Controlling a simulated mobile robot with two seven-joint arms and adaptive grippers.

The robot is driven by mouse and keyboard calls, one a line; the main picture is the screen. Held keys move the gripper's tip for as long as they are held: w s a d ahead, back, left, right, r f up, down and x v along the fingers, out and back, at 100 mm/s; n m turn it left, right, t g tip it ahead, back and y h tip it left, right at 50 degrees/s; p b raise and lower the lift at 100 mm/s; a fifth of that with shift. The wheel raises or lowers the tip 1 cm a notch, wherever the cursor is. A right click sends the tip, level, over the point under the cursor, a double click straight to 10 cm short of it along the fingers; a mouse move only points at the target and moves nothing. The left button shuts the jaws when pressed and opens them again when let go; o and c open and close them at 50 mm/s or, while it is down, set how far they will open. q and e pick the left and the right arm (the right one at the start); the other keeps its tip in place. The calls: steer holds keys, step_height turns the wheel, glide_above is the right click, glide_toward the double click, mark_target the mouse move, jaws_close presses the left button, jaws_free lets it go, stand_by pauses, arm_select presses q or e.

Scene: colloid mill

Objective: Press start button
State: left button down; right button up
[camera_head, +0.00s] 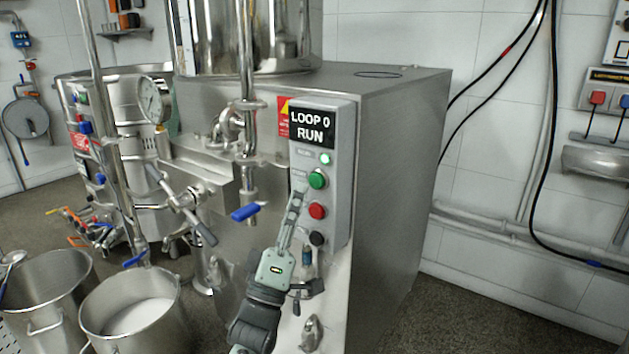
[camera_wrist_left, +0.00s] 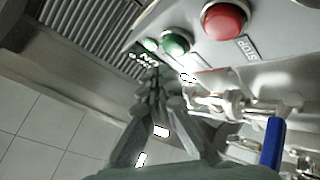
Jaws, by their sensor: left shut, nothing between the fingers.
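The green start button (camera_head: 317,179) is on the grey control box (camera_head: 341,190), below a small lit green lamp (camera_head: 325,159) and a display reading "LOOP 0 RUN" (camera_head: 312,128). My left gripper (camera_head: 298,197) is shut and empty, its fingertips just below and left of the green button; contact cannot be told. In the left wrist view the green button (camera_wrist_left: 176,43) lies beyond the closed fingertips (camera_wrist_left: 157,75). The red stop button (camera_head: 317,211) is below the green one, and a black knob (camera_head: 316,238) sits lower. My right gripper is not in view.
A blue-handled valve (camera_head: 245,212) and steel pipes stand left of the control box. Two steel buckets, one empty-looking (camera_head: 45,285) and one with white contents (camera_head: 135,310), stand at the lower left. Black cables (camera_head: 552,130) hang at the right wall.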

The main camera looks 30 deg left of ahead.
arm_select(q)
steer(key=s, duration=0.4)
steer(key=shift+a+p, duration=0.15)
steer(key=shift+p, duration=0.25)
stand_by(0.4)
